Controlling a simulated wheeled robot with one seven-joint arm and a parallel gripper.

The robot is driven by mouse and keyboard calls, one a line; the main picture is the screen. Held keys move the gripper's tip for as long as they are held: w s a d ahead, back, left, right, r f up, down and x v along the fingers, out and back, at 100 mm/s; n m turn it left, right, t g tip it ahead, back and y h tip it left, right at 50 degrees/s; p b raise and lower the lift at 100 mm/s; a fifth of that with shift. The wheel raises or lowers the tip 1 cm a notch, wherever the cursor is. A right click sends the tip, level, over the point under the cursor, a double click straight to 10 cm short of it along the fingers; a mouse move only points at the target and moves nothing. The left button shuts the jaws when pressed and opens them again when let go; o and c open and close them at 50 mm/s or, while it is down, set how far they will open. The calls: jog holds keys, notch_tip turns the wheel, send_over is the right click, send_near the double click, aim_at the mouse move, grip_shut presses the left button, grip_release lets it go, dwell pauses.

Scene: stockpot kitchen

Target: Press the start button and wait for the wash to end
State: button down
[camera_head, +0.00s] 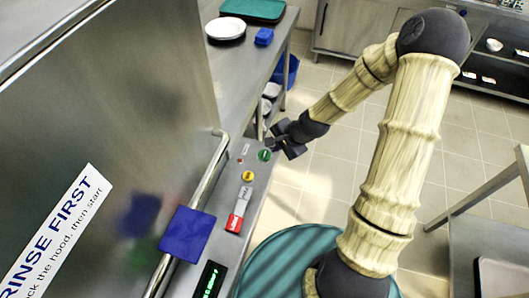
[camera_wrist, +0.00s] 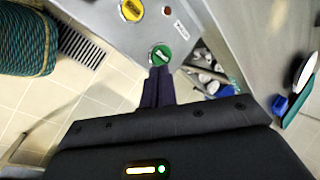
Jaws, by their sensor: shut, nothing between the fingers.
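The green button (camera_head: 264,155) sits near the far end of the dishwasher's narrow control panel (camera_head: 222,246). A yellow button (camera_head: 248,176) and a red and grey switch (camera_head: 238,212) sit nearer on the panel. A dark display (camera_head: 209,281) shows green characters, too small to read.
The steel hood (camera_head: 130,90) with a "RINSE FIRST" sign (camera_head: 55,235), a bar handle (camera_head: 206,178) and a blue pad (camera_head: 188,234) stands at left. White plates (camera_head: 226,27), a blue block (camera_head: 264,36) and a green tray (camera_head: 255,8) lie on the far counter.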

jog(key=w+m, duration=0.1)
jog(key=m, duration=0.1)
jog(key=w+a+m+t+y, duration=0.1)
jog(key=w+m, duration=0.1)
jog(key=w+a+m+t+y, duration=0.1)
jog(key=w+m, duration=0.1)
jog(key=shift+w+a+r+p, duration=0.1)
jog(key=shift+w+a+p, duration=0.1)
jog(key=shift+p, duration=0.15)
jog(key=b, duration=0.7)
send_over(260, 151)
jog(key=s+d, duration=0.2)
jog(key=d, duration=0.1)
jog(key=f, duration=0.8)
jog(key=shift+s+a, duration=0.1)
jog(key=shift+a, duration=0.15)
jog(key=shift+f, duration=0.45)
jog(key=shift+f, duration=0.1)
jog(key=shift+f+b, duration=0.3)
